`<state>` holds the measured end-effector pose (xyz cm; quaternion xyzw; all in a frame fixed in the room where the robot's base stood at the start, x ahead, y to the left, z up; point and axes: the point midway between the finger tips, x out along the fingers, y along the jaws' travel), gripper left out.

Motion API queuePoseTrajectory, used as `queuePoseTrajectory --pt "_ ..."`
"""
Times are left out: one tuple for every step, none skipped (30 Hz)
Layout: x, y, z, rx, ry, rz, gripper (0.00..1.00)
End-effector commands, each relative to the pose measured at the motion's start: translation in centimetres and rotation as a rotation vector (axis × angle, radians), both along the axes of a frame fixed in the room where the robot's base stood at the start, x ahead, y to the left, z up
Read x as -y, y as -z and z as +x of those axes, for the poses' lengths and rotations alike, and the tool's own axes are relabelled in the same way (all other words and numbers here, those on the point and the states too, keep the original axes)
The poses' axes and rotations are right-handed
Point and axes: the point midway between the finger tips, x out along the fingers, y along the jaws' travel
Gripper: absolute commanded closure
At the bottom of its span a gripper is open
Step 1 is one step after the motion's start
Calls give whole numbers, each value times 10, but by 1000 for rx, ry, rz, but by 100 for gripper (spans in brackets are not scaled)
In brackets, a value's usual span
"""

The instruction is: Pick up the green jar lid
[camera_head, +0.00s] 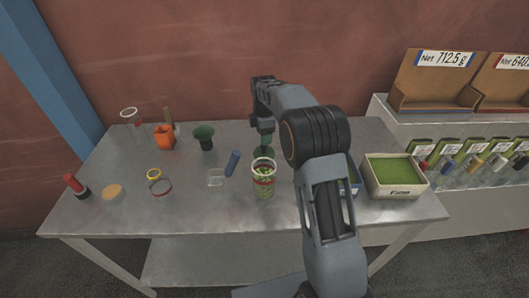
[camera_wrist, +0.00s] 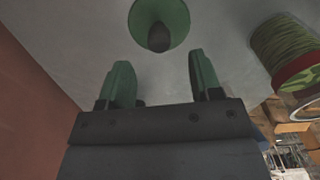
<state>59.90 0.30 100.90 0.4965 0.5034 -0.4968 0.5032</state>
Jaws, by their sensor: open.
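The green jar lid (camera_wrist: 176,17) lies on the metal table, a round green disc with a dark knob; the top frame edge cuts it off in the wrist view. In the head view the lid (camera_head: 264,152) shows behind the jar, partly hidden. My gripper (camera_wrist: 160,75) is open and empty, its two green fingers apart. The lid's knob lies ahead of the gap, not between the fingers. In the head view my gripper (camera_head: 266,132) is over the table just behind the jar, pointing down near the lid.
A jar of green contents with a red band (camera_head: 264,176) stands close in front of the lid; it shows at right in the wrist view (camera_wrist: 283,45). A box of green powder (camera_head: 394,198) is right.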

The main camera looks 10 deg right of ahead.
Motion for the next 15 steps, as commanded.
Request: queuePoseTrajectory --pt "0 4 0 -1 0 0 42" --pt "0 6 0 -1 1 0 42" --pt "0 7 0 -1 1 0 42" --pt "0 8 0 -1 1 0 42" --pt "0 9 0 -1 1 0 42" --pt "0 11 0 -2 1 0 42" --pt "0 14 0 -2 1 0 42" --pt "0 17 0 -3 1 0 42" --pt "0 23 0 -4 1 0 42" --pt "0 27 0 -4 1 0 42" --pt "0 31 0 -4 1 0 42" --pt "0 37 0 -3 1 0 42" --pt "0 41 0 -4 1 0 42" --pt "0 45 0 -3 1 0 42" --pt "0 49 1 -2 1 0 42"
